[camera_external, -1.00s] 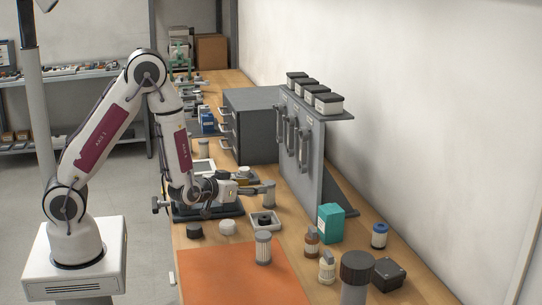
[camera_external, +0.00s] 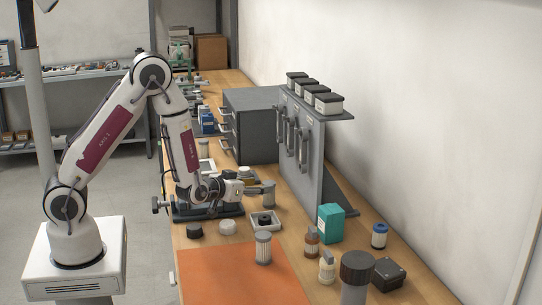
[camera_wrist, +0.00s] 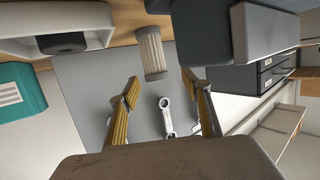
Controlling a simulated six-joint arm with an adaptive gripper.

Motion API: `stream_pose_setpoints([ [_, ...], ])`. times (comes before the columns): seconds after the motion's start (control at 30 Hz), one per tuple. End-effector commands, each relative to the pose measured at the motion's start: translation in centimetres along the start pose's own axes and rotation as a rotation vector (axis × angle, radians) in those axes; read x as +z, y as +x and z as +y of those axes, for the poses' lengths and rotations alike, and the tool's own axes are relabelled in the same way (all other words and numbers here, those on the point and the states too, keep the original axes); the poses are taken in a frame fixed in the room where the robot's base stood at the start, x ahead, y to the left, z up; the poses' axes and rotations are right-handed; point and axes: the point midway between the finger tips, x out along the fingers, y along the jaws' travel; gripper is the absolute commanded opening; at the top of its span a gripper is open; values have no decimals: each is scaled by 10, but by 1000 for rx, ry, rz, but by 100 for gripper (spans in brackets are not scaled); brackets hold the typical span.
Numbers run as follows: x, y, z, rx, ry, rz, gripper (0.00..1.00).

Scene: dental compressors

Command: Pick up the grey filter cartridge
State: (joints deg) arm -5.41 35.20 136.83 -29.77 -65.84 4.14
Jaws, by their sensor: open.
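A ribbed grey cartridge (camera_external: 268,198) stands upright on the bench in front of the grey tool panel. In the wrist view, which looks upside down, the cartridge (camera_wrist: 150,52) has pale ribs and a grey cap. My gripper (camera_wrist: 160,86) is open, its yellow-faced fingers pointing toward the panel and nothing between them. The cartridge appears just beyond the fingertips and offset toward the bench side. In the external view my gripper (camera_external: 262,188) is close beside the cartridge's upper part; contact cannot be told. Another ribbed cartridge (camera_external: 263,248) stands by the orange mat.
A white tray with a black round part (camera_external: 264,221) sits near the cartridge. The grey panel (camera_external: 303,150) with hanging wrenches rises behind. A teal box (camera_external: 330,223) and small bottles stand to the right. The orange mat (camera_external: 235,275) is mostly clear.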

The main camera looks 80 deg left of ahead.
Motion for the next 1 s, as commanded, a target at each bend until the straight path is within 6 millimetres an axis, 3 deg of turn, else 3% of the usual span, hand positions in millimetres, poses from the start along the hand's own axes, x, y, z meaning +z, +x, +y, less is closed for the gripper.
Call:
stream_pose_setpoints([
  [0.27, 0, 10, 2, -1, -1, 1, 48],
  [0.7, -1, 48, 7, -1, 0, -1, 48],
  [1.0, -1, 52, 7, 0, 0, 0, 48],
])
